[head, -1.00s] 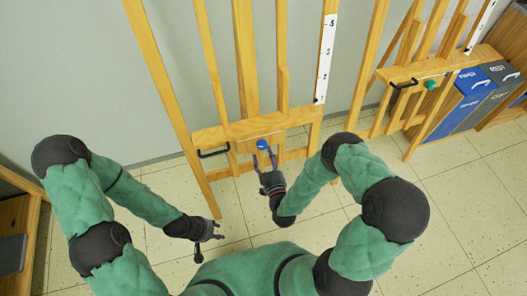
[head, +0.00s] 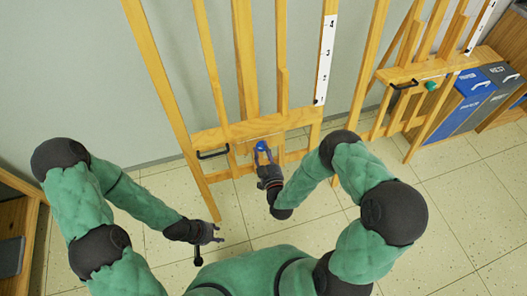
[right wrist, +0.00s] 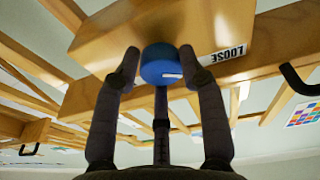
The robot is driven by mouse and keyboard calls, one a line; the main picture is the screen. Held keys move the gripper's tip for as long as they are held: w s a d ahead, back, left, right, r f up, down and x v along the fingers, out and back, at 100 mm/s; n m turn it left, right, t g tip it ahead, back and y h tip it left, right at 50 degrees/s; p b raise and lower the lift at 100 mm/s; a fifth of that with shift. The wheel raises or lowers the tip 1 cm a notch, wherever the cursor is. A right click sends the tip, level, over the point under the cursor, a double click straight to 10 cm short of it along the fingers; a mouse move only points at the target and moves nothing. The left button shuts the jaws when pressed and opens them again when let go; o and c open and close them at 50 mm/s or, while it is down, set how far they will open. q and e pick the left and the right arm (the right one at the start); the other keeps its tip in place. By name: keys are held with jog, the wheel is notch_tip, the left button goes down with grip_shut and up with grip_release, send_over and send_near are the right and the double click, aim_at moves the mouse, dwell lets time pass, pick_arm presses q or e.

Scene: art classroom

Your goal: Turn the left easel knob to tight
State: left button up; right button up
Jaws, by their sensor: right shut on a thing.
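The left easel's knob (head: 261,146) is a round blue knob on the front of the wooden easel (head: 210,138), below its ledge. In the right wrist view the blue knob (right wrist: 158,64) has a white mark pointing right, towards the word LOOSE (right wrist: 228,53) on a white label. My right gripper (head: 265,160) is shut on this knob. In the right wrist view its two dark fingers (right wrist: 160,72) stand on either side of the knob. Any TIGHT label is not visible. My left gripper (head: 218,234) is open and empty, low over the floor, away from the easel.
A black handle (head: 213,154) sticks out left of the knob. A second easel (head: 405,75) with a green knob (head: 432,86) stands to the right. Tiled floor (head: 420,220) lies open at right.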

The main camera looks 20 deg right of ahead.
jog(key=shift+s+a+f+m, duration=0.1)
jog(key=shift+f+m, duration=0.05)
jog(key=shift+m, duration=0.25)
jog(key=m, duration=0.2)
jog(key=m+h+p, duration=0.1)
jog(key=m, duration=0.2)
jog(key=shift+a+g, duration=0.2)
jog(key=shift+g, duration=0.1)
jog(key=m+g+h+p, duration=0.1)
jog(key=m+p, duration=0.1)
jog(key=m, duration=0.5)
jog(key=shift+s+a, duration=0.1)
jog(key=m, duration=0.2)
jog(key=m+p, duration=0.1)
jog(key=m, duration=0.1)
jog(key=m+g, duration=0.1)
jog(key=m, duration=0.1)
jog(key=shift+a+r+p, duration=0.1)
jog(key=shift+r+p, duration=0.2)
jog(key=m, duration=0.2)
jog(key=m+p, duration=0.1)
jog(key=m, duration=0.2)
jog(key=shift+r+m+g+y, duration=0.15)
jog(key=shift+m+g+y, duration=0.15)
jog(key=shift+g+y, duration=0.1)
